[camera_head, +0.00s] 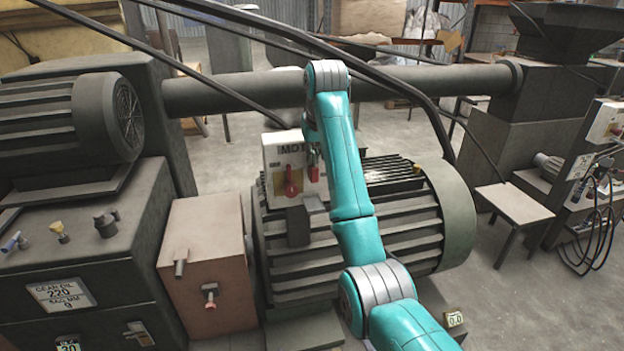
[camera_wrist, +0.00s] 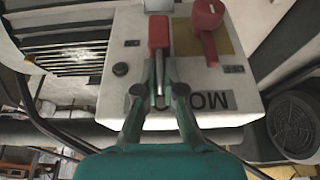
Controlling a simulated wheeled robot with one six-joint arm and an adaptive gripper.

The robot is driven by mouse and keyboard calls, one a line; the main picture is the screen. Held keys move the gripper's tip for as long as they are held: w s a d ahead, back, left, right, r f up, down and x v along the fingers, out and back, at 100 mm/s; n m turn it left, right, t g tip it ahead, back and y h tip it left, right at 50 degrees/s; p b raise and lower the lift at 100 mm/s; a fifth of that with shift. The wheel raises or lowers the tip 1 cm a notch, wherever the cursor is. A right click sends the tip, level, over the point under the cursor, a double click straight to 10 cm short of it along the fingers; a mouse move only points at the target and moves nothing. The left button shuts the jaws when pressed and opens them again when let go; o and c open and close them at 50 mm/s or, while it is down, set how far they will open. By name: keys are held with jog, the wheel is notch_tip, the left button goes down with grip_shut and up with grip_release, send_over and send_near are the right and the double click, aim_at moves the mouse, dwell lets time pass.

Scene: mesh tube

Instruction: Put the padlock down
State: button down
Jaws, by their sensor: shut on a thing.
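A red padlock (camera_wrist: 158,32) with a metal shackle hangs from my gripper (camera_wrist: 161,72) in the wrist view. The green fingers are shut on its shackle. The padlock also shows in the head view (camera_head: 313,172), in front of the white motor box (camera_head: 275,160), right of the red switch handle (camera_head: 291,182). The handle also shows in the wrist view (camera_wrist: 205,20). I cannot tell whether the padlock touches the box. My gripper is partly hidden by my arm in the head view.
The box sits against a large ribbed motor (camera_head: 420,235). A dark small block (camera_head: 297,226) is below the box. A brown box (camera_head: 205,255) and a machine stand (camera_head: 100,270) are at left. A small table (camera_head: 515,204) stands at right; open floor lies near it.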

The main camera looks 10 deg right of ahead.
aim_at(314, 182)
jog(key=shift+f, duration=4)
jog(key=c, duration=1.3)
grip_release()
